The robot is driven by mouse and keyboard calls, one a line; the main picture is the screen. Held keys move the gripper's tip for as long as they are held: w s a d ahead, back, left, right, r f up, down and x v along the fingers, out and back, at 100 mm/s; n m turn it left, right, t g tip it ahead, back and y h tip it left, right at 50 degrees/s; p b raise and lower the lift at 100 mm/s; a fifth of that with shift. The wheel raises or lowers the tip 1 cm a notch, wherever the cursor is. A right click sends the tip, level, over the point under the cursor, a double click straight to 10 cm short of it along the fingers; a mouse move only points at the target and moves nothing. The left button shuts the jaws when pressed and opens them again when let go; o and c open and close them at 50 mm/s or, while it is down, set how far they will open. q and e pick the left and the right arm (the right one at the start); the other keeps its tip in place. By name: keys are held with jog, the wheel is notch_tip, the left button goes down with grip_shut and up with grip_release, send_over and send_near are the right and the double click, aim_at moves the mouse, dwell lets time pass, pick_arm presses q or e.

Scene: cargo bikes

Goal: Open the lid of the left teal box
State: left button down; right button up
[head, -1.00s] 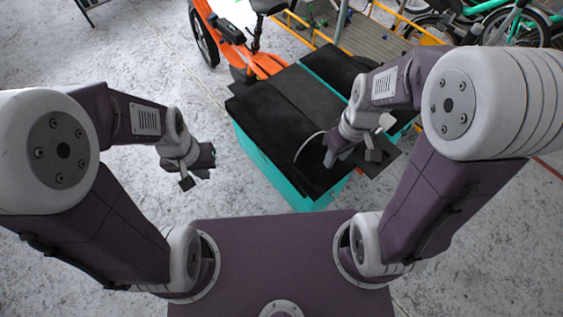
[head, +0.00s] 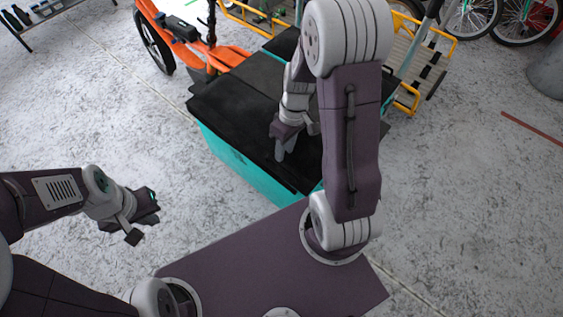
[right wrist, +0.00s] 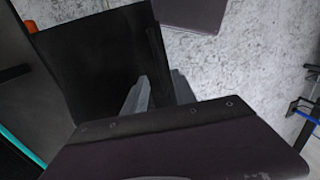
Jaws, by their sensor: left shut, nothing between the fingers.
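The teal box (head: 250,177) stands in front of me in the head view, with its black lid (head: 232,104) lying shut on top. The lid's black surface also fills the left middle of the right wrist view (right wrist: 90,62). My right gripper (head: 284,149) points down over the near right part of this lid. I cannot tell whether the tips touch the lid. My left gripper (head: 145,222) is shut and empty, left of the box above the floor.
An orange cargo bike (head: 190,40) stands behind the box. A yellow-framed wooden cargo bed (head: 412,70) and more bikes are at the back right. A dark bench (head: 40,20) is at the back left. The floor left and right is clear.

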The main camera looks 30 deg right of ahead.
jog(key=f, duration=0.2)
jog(key=f+b, duration=0.1)
jog(key=a+f, duration=0.1)
jog(key=f, duration=0.1)
jog(key=shift+s+f, duration=0.25)
jog(key=shift+f, duration=0.05)
grip_shut()
dwell(1.0)
